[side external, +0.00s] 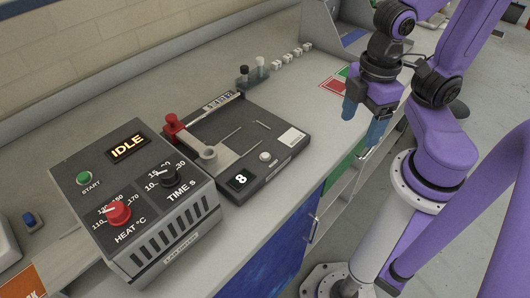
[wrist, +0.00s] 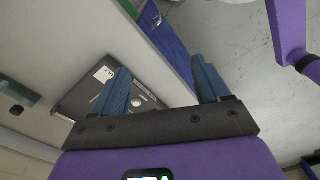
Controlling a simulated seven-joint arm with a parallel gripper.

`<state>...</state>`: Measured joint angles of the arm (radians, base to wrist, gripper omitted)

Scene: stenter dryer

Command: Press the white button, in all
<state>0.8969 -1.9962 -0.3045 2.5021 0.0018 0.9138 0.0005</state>
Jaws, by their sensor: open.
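The white button (side external: 265,156) is a small round knob on the front part of a flat dark unit (side external: 258,175), between a white label and a display reading 8. In the wrist view the white button (wrist: 135,103) shows just right of the left finger. My gripper (side external: 363,118) has two blue fingers, spread apart with nothing between them. It hangs in the air to the right of the unit, near the counter's front edge, apart from the button. In the wrist view my gripper (wrist: 161,66) points across the counter edge, and the left finger covers part of the unit.
A dark stenter box (side external: 150,205) with an IDLE display, green START button (side external: 84,179), red heat knob (side external: 118,213) and black time knob stands left. The unit has a red-knobbed lever (side external: 172,124). Counter right of the unit is clear.

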